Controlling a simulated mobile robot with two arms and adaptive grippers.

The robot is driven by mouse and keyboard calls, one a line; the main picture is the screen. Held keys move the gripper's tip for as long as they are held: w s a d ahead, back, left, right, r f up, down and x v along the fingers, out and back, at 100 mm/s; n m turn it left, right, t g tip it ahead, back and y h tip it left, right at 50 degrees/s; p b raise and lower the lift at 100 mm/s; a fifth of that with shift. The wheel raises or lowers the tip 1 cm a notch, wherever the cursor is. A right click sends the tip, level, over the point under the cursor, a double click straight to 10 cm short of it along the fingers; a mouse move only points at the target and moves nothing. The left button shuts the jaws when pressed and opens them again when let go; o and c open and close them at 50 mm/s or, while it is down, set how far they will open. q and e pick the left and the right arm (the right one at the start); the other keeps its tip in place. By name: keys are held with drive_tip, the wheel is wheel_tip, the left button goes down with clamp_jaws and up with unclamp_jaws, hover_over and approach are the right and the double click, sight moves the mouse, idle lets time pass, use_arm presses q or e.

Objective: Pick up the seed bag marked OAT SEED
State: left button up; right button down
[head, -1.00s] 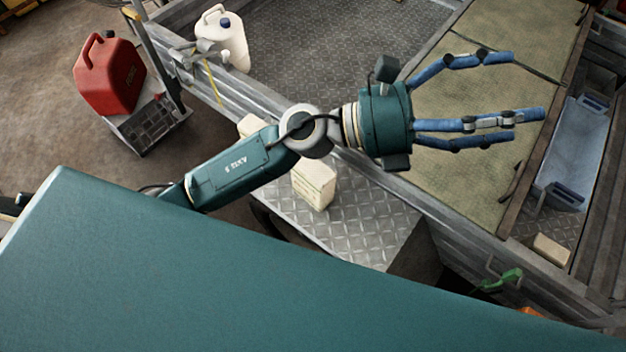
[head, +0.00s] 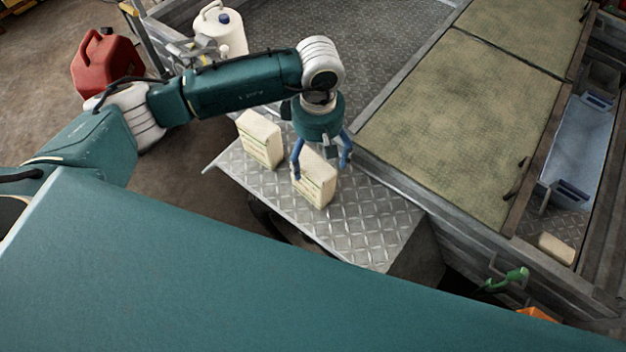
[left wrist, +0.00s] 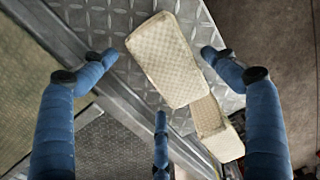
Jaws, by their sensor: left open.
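Two cream bags stand on a diamond-plate metal ledge (head: 370,225). The nearer one (head: 317,180) is under my left gripper (head: 321,170), and the other (head: 260,138) stands to its left. No OAT SEED lettering can be read on either. My left gripper points down, open, with blue fingers spread on both sides of the nearer bag. In the left wrist view this bag (left wrist: 165,58) lies between the fingertips with gaps visible, and the other bag (left wrist: 217,128) shows below it. My right gripper is not in view.
A white jug (head: 221,30) stands behind the ledge, and a red can (head: 103,65) is at the far left. A blue bin (head: 577,150) and another cream block (head: 556,248) are at the right.

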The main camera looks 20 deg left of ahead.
use_arm(q)
drive_tip(key=f, duration=0.2)
drive_tip(key=f+b, duration=0.1)
drive_tip(key=f, duration=0.1)
drive_tip(key=f+b, duration=0.1)
drive_tip(key=f, duration=0.1)
drive_tip(key=shift+s+d+f, duration=0.15)
drive_tip(key=shift+s+f, duration=0.1)
drive_tip(key=shift+s, duration=0.15)
drive_tip(key=shift+r, duration=0.15)
drive_tip(key=c, duration=1.8)
